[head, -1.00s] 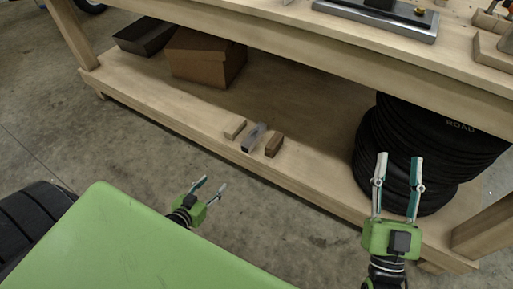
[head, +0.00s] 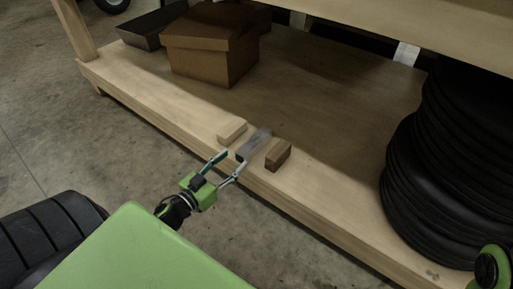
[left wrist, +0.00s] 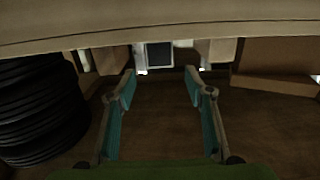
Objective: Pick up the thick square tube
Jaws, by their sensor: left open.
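The thick square tube (head: 255,143) is a short grey metal piece lying on the lower wooden shelf near its front edge, between two wooden blocks. In the left wrist view its open, dark square end (left wrist: 159,55) faces me, centred beyond the fingertips. My left gripper (head: 235,160) is open and empty, its two fingers pointing at the tube's near end. The left wrist view shows the fingers (left wrist: 160,72) spread wider than the tube, with nothing held between them. The fingers of my right gripper are out of view.
A light wooden block (head: 231,131) lies left of the tube and a brown block (head: 278,154) right of it, both close. A cardboard box (head: 208,58) and dark tray (head: 150,29) stand farther left. Stacked black tyres (head: 435,170) stand right. The shelf between is clear.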

